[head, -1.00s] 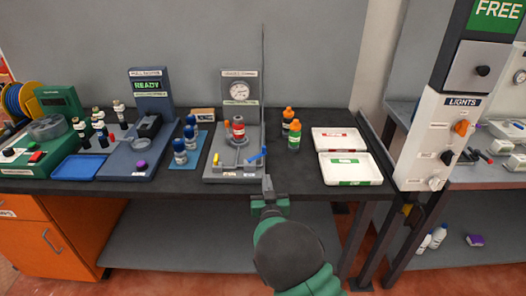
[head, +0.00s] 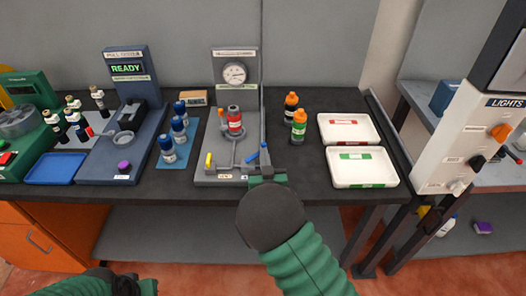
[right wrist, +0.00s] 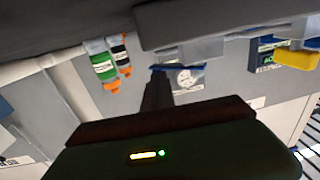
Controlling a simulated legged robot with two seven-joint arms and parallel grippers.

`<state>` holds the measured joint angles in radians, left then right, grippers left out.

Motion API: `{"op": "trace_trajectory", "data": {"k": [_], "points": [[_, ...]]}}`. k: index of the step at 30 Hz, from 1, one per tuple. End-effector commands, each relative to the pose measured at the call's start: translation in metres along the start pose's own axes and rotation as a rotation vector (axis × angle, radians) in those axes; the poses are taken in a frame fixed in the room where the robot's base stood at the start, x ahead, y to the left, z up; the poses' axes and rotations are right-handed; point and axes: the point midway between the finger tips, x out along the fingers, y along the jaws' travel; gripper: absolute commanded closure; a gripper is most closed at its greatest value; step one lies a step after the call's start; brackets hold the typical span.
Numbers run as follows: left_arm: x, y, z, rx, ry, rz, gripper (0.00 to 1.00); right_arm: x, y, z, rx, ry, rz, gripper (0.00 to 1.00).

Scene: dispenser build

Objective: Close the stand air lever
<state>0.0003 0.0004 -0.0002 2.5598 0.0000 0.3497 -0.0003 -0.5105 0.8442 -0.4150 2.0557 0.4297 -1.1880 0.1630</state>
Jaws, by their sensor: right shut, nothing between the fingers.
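The grey test stand (head: 213,172) with a round gauge (head: 234,73) is at the middle of the bench. A red container (head: 234,120) stands upright on it. A yellow lever (head: 208,160) is at its front left and a blue lever (head: 252,158) at its front right; their labels are too small to read. My right gripper (head: 265,165) is shut and empty, just right of the blue lever; I cannot tell if they touch. In the right wrist view, the gripper (right wrist: 157,85) is close to a blue bar (right wrist: 190,67). My left gripper (head: 128,285) is only partly visible at the bottom edge.
Two orange-capped bottles (head: 299,127) stand right of the stand, with two white trays (head: 362,183) beyond. Blue-capped bottles (head: 167,151) stand on a mat to the left. A lights panel (head: 459,145) is at far right. Bench between bottles and stand is narrow.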

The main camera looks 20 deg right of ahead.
Motion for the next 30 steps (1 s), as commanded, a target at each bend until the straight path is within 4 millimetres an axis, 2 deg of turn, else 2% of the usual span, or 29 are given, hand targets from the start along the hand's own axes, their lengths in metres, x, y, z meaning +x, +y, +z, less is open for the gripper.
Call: {"op": "trace_trajectory", "data": {"k": [17,30], "points": [[0.002,0.0,0.001,0.0,0.0,0.0,1.0,0.001,0.002,0.001,-0.001,0.0,-0.018,1.0],[0.017,0.0,0.004,0.0,0.0,0.0,1.0,0.016,0.002,0.002,-0.001,0.001,-0.267,1.0]]}}
